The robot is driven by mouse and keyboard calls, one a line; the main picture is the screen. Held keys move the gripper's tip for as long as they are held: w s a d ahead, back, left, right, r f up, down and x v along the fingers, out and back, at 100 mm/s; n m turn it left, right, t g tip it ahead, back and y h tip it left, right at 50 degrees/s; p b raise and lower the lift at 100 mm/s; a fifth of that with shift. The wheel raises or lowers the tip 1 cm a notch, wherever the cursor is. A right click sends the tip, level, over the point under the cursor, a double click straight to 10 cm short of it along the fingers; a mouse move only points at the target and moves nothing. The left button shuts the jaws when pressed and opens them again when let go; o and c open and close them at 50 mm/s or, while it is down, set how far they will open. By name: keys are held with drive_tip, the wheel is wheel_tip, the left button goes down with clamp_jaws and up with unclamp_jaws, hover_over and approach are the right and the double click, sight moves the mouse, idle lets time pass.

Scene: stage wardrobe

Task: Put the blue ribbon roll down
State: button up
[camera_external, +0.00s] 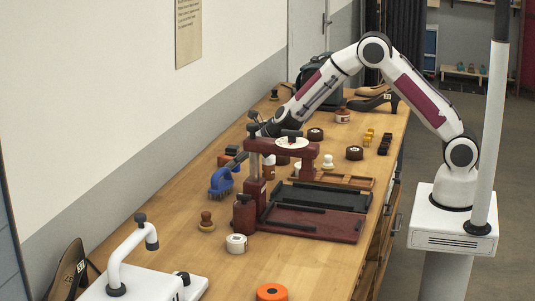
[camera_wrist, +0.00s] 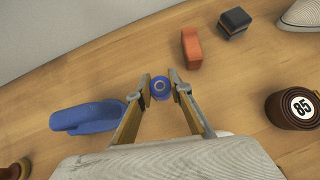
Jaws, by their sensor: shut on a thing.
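The blue ribbon roll (camera_wrist: 160,88) shows in the wrist view between the two fingertips of my gripper (camera_wrist: 160,90), which is shut on it. Its round end with a pale ring faces the camera. Wood tabletop lies beyond it; I cannot tell how high the roll is above the table. In the external view my gripper (camera_external: 243,157) is over the left side of the table, behind the dark red frame (camera_external: 270,146). The roll cannot be made out there.
A blue brush (camera_wrist: 85,117) lies left of my gripper in the wrist view. An orange-red block (camera_wrist: 191,48), a dark block (camera_wrist: 234,22) and a brown roll marked 85 (camera_wrist: 293,108) are to the right. Bare wood shows between them. An orange roll (camera_external: 271,292) lies at the near end.

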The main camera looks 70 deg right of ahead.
drive_tip(key=shift+f, duration=1.4)
drive_tip(key=o, duration=0.9)
drive_tip(key=shift+c, duration=0.2)
drive_tip(key=shift+r, duration=0.2)
drive_tip(key=v, duration=1.2)
